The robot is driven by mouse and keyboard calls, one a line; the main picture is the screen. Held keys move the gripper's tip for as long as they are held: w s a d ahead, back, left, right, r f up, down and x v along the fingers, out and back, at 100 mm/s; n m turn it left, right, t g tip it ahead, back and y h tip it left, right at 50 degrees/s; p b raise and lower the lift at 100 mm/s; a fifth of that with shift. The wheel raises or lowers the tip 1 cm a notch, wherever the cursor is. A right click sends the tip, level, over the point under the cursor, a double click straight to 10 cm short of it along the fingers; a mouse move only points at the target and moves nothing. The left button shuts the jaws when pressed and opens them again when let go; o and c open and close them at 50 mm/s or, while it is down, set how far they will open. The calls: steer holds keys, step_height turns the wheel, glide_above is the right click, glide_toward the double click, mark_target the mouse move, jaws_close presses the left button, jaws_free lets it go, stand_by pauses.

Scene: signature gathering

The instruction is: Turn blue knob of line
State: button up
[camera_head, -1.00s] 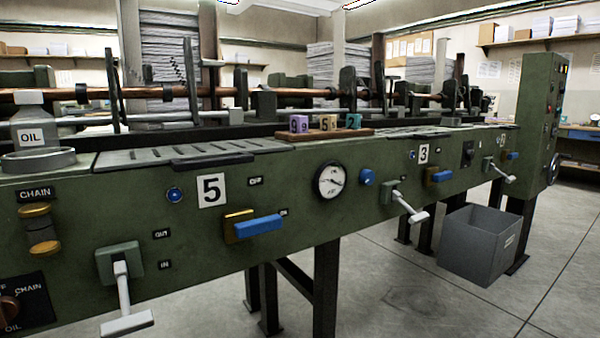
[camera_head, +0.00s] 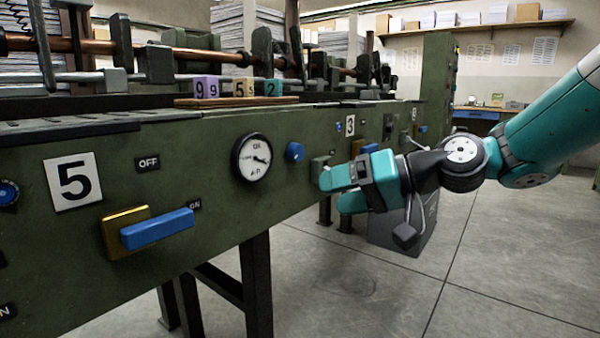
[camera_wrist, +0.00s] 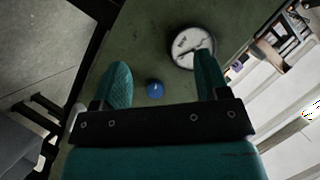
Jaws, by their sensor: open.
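The small round blue knob (camera_head: 295,152) sits on the green front panel of the line, just right of the white dial gauge (camera_head: 251,158). In the wrist view the blue knob (camera_wrist: 155,88) appears between my two fingers, with the gauge (camera_wrist: 191,46) partly behind the right finger. My gripper (camera_head: 335,191) is open and empty. It is to the right of the knob and a little lower in the head view, apart from it, with its teal fingers pointing left toward the panel.
A blue lever handle (camera_head: 157,229) on a yellow plate juts out beside the number 5 sign (camera_head: 73,182). A grey bin (camera_head: 400,238) stands on the floor behind my gripper. Numbered blocks (camera_head: 238,87) rest on top of the line. The floor in front is clear.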

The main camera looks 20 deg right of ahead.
steer(key=w+d+r+m+t+b, duration=0.1)
steer(key=w+d+m+t, duration=0.15)
steer(key=d, duration=0.25)
steer(key=w+d+r+m+t, duration=0.1)
steer(key=w+d+t, duration=0.15)
steer(key=d, duration=0.25)
steer(key=p, duration=0.7)
glide_toward(299, 154)
steer(key=shift+y, duration=0.3)
steer(key=x, duration=0.9)
steer(key=shift+w+d+f, duration=0.1)
steer(key=shift+w+f, duration=0.1)
steer(key=c, duration=0.9)
